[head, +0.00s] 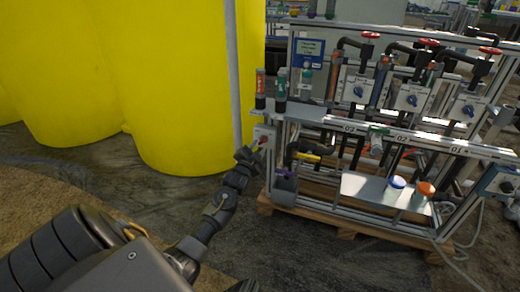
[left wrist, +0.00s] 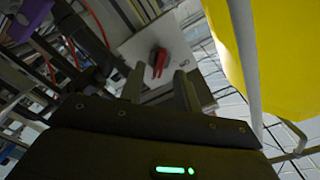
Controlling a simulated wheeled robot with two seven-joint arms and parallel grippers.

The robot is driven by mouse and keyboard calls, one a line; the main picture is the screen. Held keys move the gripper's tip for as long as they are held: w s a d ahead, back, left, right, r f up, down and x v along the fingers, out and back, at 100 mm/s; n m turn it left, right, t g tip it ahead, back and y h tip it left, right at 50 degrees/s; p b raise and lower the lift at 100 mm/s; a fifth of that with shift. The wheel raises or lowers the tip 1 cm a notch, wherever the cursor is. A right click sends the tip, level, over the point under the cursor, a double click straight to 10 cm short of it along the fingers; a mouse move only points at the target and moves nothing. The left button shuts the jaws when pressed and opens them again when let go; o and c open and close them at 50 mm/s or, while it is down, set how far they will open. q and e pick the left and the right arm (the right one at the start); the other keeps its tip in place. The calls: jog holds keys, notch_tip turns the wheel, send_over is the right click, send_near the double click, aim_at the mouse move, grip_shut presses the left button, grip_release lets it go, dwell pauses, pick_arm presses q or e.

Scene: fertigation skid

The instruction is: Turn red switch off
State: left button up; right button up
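The red switch (left wrist: 158,62) is a red handle on a pale square plate (left wrist: 150,40) in the left wrist view. In the head view the switch (head: 263,141) is small, on a grey box at the skid's left end. My left gripper (head: 247,155) is just left of and in front of that box. In the left wrist view its two fingers (left wrist: 158,88) stand apart with nothing between them, and the switch shows just beyond the tips. I see no clear contact. My right gripper is not in view.
A large yellow tank (head: 180,80) and a grey vertical pipe (head: 233,70) stand left of the skid. The skid frame (head: 420,138) carries blue-knobbed boxes, red valve wheels and pipes to the right. The floor (head: 330,265) in front is clear.

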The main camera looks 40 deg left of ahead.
aim_at(263, 141)
pick_arm(q)
jog(key=shift+b+x, duration=0.3)
jog(key=shift+x, duration=1.1)
jog(key=shift+c, duration=0.3)
grip_shut()
